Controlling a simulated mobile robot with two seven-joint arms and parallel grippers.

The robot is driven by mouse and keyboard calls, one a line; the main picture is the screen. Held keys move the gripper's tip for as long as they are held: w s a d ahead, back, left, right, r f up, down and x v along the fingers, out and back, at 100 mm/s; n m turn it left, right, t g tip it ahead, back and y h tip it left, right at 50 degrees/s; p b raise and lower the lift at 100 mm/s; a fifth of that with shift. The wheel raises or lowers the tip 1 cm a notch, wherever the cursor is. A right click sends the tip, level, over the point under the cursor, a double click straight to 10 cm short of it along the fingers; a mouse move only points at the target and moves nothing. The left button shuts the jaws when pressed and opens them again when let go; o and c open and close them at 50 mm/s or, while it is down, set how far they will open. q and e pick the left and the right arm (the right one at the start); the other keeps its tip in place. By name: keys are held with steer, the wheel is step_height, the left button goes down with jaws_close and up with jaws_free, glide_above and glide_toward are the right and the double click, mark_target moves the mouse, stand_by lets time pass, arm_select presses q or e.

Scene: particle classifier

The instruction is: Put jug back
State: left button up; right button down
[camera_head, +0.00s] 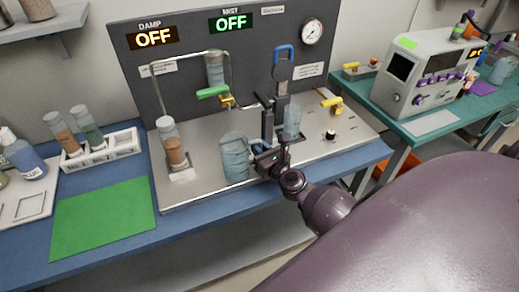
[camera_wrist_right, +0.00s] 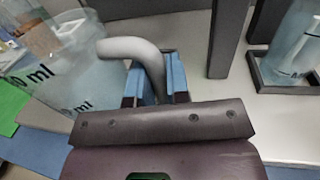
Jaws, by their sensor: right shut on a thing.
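The jug (camera_head: 235,158) is a clear, ribbed-looking vessel at the middle front of the steel rig base (camera_head: 205,185). In the right wrist view the jug (camera_wrist_right: 75,75) is at the left, with black "ml" marks and a pale curved handle (camera_wrist_right: 140,50). My right gripper (camera_head: 264,158) is just right of the jug. In the wrist view its blue-padded fingers (camera_wrist_right: 157,80) are shut on the handle. The jug looks upright; whether it rests on the base or hangs just above it I cannot tell. My left gripper is not in view.
A clear cylinder (camera_head: 292,120) stands behind my right gripper. A tube of brown particles (camera_head: 174,150) stands left of the jug. A tube rack (camera_head: 103,148), a green mat (camera_head: 103,215) and bottles are farther left. Valves and a grey panel (camera_head: 180,60) stand behind.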

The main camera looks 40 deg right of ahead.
steer(key=shift+f, duration=0.15)
steer(key=c, duration=1.2)
jaws_free()
steer(key=shift+o, duration=0.5)
